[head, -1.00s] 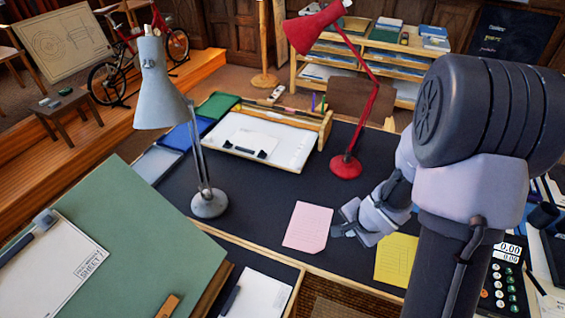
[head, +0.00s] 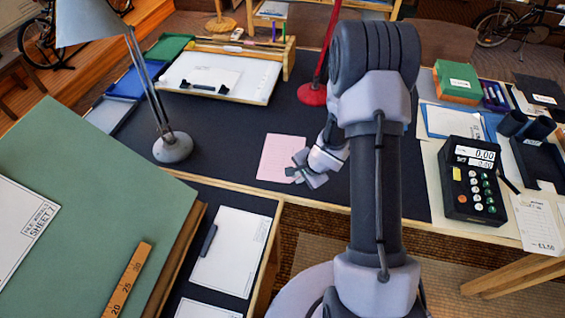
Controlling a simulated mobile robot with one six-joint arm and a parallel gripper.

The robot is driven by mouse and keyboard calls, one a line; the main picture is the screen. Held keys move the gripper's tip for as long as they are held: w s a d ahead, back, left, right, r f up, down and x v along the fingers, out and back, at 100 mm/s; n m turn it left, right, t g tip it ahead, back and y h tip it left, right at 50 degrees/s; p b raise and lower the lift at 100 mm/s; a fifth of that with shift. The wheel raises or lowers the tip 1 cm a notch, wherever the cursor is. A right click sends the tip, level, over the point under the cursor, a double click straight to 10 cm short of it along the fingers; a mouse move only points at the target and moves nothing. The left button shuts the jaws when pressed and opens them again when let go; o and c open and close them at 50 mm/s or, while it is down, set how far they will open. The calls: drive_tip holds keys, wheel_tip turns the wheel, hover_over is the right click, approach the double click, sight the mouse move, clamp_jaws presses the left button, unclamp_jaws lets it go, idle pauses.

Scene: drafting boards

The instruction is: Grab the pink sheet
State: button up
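The pink sheet (head: 279,157) lies flat on the dark desk top (head: 236,140), near its front edge, left of my arm. It has faint printed lines. My gripper (head: 302,174) is at the sheet's lower right part and overlaps it in the picture. I cannot tell whether it touches the sheet or hovers above it. The fingers are small in view, and whether they are open or shut is unclear. The yellow sheet is not visible now.
A grey lamp (head: 172,147) stands left of the sheet and a red lamp (head: 312,93) behind it. A white drawing board (head: 222,76) lies at the back. A green board (head: 90,190) fills the left front. A black calculator (head: 470,180) sits to the right.

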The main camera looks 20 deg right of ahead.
drive_tip(key=shift+x, duration=0.9)
drive_tip(key=shift+s+r, duration=0.1)
drive_tip(key=shift+r, duration=0.1)
clamp_jaws()
drive_tip(key=shift+r, duration=0.1)
idle(0.5)
